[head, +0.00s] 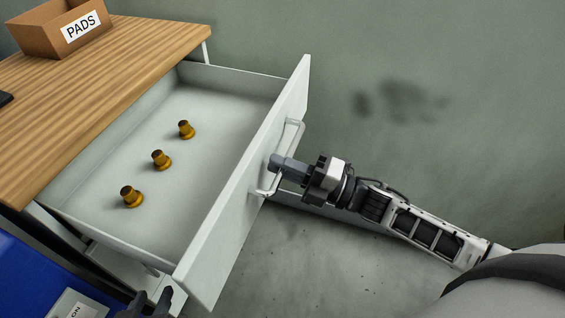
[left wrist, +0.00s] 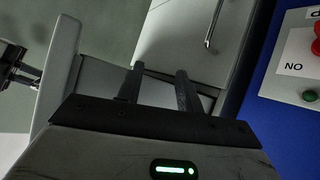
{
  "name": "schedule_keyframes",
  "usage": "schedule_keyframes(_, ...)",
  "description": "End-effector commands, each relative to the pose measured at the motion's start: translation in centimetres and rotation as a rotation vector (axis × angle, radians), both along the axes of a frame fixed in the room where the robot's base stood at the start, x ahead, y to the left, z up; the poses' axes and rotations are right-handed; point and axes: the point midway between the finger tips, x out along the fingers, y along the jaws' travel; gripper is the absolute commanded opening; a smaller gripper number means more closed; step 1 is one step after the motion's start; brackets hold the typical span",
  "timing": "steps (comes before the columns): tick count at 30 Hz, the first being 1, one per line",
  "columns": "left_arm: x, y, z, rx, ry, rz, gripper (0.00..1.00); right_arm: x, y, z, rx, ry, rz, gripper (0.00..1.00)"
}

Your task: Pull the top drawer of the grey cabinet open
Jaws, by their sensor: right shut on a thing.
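The top drawer (head: 235,100) of the grey cabinet (left wrist: 180,35) stands pulled well out from under the wooden top. Its front panel (head: 240,200) faces right and bears a bar handle (head: 295,135). My right gripper (head: 277,165) is shut on this handle. Three brass-coloured nozzles stand in a row in the drawer: one (head: 186,129) at the back, one (head: 161,160) in the middle and one (head: 132,196) nearest. My left gripper (head: 150,303) is low by the drawer's near corner. In the left wrist view its fingers (left wrist: 160,85) are apart with nothing between them.
A cardboard box (head: 70,28) labelled PADS sits on the wooden top (head: 110,70). A blue unit (head: 35,275) stands at the lower left; the left wrist view shows its red button (left wrist: 316,42) and green button (left wrist: 311,96). The floor right of the drawer is clear.

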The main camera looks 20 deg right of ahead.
Motion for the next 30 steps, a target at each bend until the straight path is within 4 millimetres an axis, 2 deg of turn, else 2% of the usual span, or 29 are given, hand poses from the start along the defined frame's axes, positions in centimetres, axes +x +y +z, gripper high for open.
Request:
schedule_keyframes(6, 0.2, 0.0, 0.1, 0.0, -0.004, 0.0, 0.36, 0.0, -0.1, 0.0, -0.002, -0.001, -0.001, 0.0)
schedule_keyframes(7, 0.2, 0.0, 0.1, 0.0, -0.004, 0.0, 0.36, 0.0, -0.1, 0.0, -0.002, -0.001, -0.001, 0.18)
schedule_keyframes(8, 0.2, 0.0, 0.1, 0.0, -0.005, 0.0, 0.36, 0.0, -0.1, 0.0, -0.002, -0.001, -0.001, 0.26)
schedule_keyframes(9, 0.2, 0.0, 0.2, 0.0, -0.006, -0.001, 0.36, 0.0, -0.1, 0.0, -0.002, -0.001, -0.001, 0.3)
schedule_keyframes(23, 0.3, 0.0, 0.2, 0.0, -0.008, -0.001, 0.36, -0.1, -0.2, -0.1, -0.002, 0.0, -0.002, 0.3)
schedule_keyframes(26, 0.3, 0.0, 0.0, 0.0, -0.008, -0.001, 0.36, -0.6, -0.8, -0.3, -0.002, 0.002, -0.003, 0.3)
schedule_keyframes(30, 0.3, 0.0, -0.3, -0.004, -0.006, -0.001, 0.36, -2.4, -2.5, -0.9, -0.005, 0.004, -0.003, 0.3)
